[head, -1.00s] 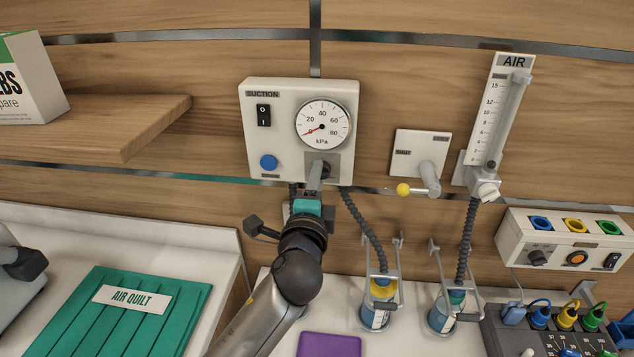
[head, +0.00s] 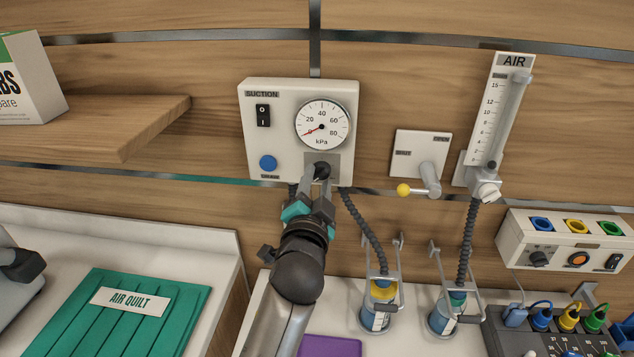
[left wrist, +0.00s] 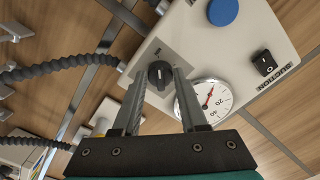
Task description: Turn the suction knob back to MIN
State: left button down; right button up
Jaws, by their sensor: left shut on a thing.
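The suction unit (head: 287,92) is a white wall box with a gauge (head: 322,125), a rocker switch and a blue button. The gauge needle points near 0. The dark suction knob (head: 322,170) sits on a grey plate at the box's lower right, partly hidden by my gripper in the head view. My left gripper (head: 317,180) reaches up to it from below, its fingers on either side of the knob and shut on it. In the left wrist view the knob (left wrist: 159,74) shows between the fingertips, with a pale mark on its face. My right gripper is not in view.
A valve lever with a yellow ball (head: 403,190) and an AIR flowmeter (head: 500,120) are to the right. Dark hoses run down to jars (head: 376,308) below. A wooden shelf (head: 110,125) juts out at left, above a green air quilt (head: 120,325).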

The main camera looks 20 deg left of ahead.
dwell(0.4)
pick_arm(q)
jog(key=shift+c, duration=2.2)
grip_release()
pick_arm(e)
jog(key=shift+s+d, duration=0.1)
